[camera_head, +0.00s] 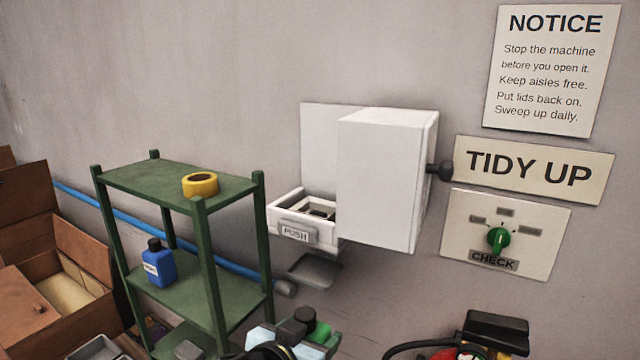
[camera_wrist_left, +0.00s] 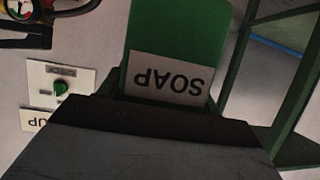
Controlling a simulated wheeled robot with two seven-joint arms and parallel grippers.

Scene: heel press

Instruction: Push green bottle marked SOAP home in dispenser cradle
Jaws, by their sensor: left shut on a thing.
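The green bottle marked SOAP (camera_wrist_left: 180,35) fills the upper middle of the left wrist view, its label upside down there. My left gripper (camera_head: 290,338) is shut on it at the bottom of the head view. There the green bottle (camera_head: 320,331) shows only in part, with a black cap beside it. The dispenser on the wall has a white cradle (camera_head: 275,222) with a PUSH label and a dark recess. Its white cover (camera_head: 385,180) stands open to the right. The bottle is below the cradle and apart from it. My right gripper is not in view.
A green shelf (camera_head: 125,180) at the left holds yellow tape (camera_head: 200,185) and a blue bottle (camera_head: 160,265). A grey drip tray (camera_head: 316,270) juts out under the dispenser. A red extinguisher (camera_head: 445,354) with a black handle stands at lower right. Cardboard boxes (camera_head: 75,245) are far left.

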